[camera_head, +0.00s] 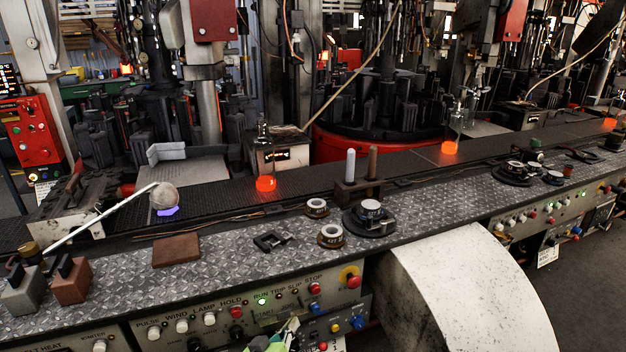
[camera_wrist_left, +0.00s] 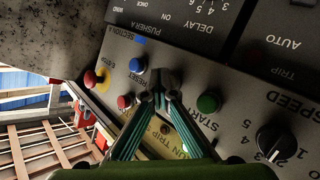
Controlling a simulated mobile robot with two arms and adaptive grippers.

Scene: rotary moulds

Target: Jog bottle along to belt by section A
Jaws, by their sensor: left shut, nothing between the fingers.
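A clear bottle (camera_head: 264,150) with a glowing orange base stands on the dark conveyor belt (camera_head: 225,196). Two more such bottles stand farther along, one at middle right (camera_head: 451,130) and one at the far right (camera_head: 610,118). My left gripper (camera_head: 293,323) is low at the front of the control panel. In the left wrist view its closed, empty fingertips (camera_wrist_left: 163,82) are between a blue button (camera_wrist_left: 138,65) and a green START button (camera_wrist_left: 208,101). I cannot tell whether they touch the panel. "SECTION A" lettering shows above the blue button. My right gripper is out of view.
A red stop button (camera_wrist_left: 90,78) on yellow, another red button (camera_wrist_left: 124,101) and a black speed knob (camera_wrist_left: 275,142) surround my fingers. Loose parts lie on the metal ledge, including a brown block (camera_head: 176,250). A white curved cover (camera_head: 465,290) juts out to the right.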

